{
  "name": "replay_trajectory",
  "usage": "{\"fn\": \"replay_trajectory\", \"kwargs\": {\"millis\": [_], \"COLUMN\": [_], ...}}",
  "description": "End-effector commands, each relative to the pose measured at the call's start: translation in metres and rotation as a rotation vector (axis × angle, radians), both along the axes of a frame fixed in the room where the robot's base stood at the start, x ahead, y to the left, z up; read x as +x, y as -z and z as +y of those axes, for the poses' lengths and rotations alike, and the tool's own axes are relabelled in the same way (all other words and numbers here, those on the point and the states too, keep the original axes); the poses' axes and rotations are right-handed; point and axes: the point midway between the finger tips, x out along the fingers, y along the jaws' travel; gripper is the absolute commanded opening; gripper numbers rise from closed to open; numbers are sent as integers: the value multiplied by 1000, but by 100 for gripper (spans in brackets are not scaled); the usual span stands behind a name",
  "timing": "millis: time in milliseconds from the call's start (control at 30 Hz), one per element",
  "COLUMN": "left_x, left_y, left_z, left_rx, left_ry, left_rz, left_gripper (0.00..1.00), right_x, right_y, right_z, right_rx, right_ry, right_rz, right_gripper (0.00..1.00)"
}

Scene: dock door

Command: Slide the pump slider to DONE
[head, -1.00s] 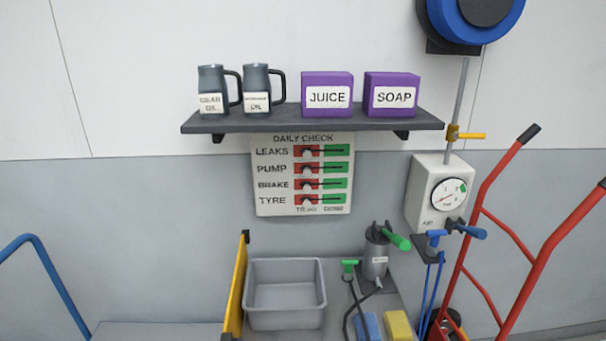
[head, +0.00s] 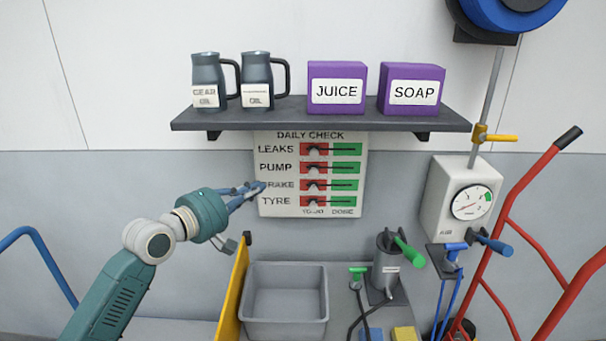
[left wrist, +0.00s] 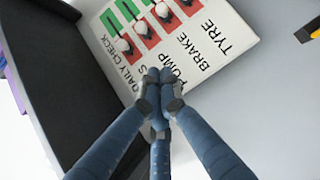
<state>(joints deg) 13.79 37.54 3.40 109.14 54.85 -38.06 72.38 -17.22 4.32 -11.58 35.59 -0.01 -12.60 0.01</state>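The white daily check board (head: 262,206) hangs on the wall under the shelf, with rows LEAKS, PUMP, BRAKE and TYRE. My left gripper (head: 257,188) is at the board's left edge by the BRAKE label, left of and below the pump slider. Its blue fingers are together and empty in the left wrist view (left wrist: 160,77). My right gripper is out of view.
The dark shelf (head: 320,113) juts out above the board, holding two mugs and the JUICE and SOAP boxes. A grey bin (head: 284,330) and a yellow panel (head: 234,305) stand below. An air gauge (head: 460,205) is right of the board.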

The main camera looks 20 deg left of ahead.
Motion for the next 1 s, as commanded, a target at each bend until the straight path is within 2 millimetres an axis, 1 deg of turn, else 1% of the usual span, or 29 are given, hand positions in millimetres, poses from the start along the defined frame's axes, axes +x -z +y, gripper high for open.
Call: {"fn": "replay_trajectory", "kwargs": {"millis": [33, 100, 367, 467, 567, 667, 900, 967, 1000], "left_x": [-1, -1, -1, 4, 16, 34, 83, 94, 98], "left_y": [-4, -6, -5, -6, -6, -5, 1, 3, 3], "left_z": [-2, -3, -3, -4, -8, -14, -31, -35, -41], "left_rx": [-8, -12, -10, -12, -12, -13, -11, -11, -12], "left_ry": [5, 7, 6, 6, 5, 5, 5, 5, 8], "left_rz": [-4, -5, -4, -5, -5, -5, -4, -4, -4], "left_gripper": [0, 0, 0, 0, 0, 0, 0, 0, 0], "right_x": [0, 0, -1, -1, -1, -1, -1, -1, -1], "right_y": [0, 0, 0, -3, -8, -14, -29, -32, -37], "right_z": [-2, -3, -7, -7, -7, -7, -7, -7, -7], "right_rx": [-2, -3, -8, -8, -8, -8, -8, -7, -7], "right_ry": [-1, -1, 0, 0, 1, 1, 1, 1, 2], "right_rz": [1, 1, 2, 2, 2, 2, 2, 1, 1], "right_gripper": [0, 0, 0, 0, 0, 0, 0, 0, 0]}}
